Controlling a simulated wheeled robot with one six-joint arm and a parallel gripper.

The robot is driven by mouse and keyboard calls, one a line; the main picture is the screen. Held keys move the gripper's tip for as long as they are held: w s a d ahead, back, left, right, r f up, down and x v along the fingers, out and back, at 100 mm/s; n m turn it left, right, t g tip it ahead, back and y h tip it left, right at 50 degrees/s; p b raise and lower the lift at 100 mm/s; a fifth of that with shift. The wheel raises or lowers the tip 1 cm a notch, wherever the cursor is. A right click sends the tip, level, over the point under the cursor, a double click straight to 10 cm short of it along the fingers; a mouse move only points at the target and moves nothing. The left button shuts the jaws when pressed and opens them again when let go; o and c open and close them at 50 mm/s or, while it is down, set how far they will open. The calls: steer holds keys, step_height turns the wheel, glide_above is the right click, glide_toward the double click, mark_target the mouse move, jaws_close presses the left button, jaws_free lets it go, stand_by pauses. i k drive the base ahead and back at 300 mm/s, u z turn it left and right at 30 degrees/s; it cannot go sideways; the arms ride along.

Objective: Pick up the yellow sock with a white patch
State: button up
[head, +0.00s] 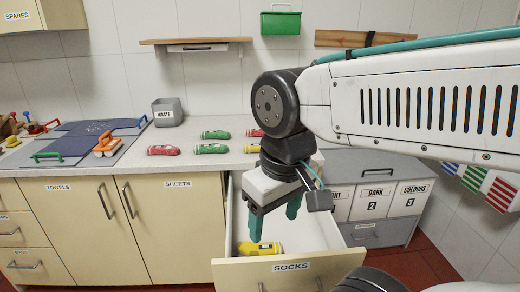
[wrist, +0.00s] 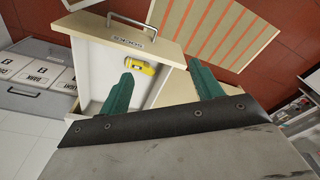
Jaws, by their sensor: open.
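A yellow sock (head: 259,248) with a pale patch near its middle lies in the open drawer labelled SOCKS (head: 240,272), close to the drawer's front panel. It also shows in the wrist view (wrist: 140,67), lying in the drawer (wrist: 160,36) near its labelled front. My gripper (head: 273,225) hangs over the drawer with its green fingers pointing down. The fingers are apart and nothing shows between them. In the wrist view my gripper (wrist: 165,85) is open, with the sock beyond the fingertips and apart from them. Part of the drawer's inside is hidden behind my gripper.
Several red and green rolled items (head: 212,148) lie on the counter (head: 200,166) above the drawer. A grey WASTE bin (head: 167,112) stands at the back. Labelled laundry boxes (head: 372,203) stand right of the drawer. The cupboard doors (head: 179,225) at left are shut.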

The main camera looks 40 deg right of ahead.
mark_target(248, 148)
steer(key=z, duration=1.95)
steer(key=k, duration=1.55)
steer(key=u, duration=0.8)
steer(key=i, duration=1.65)
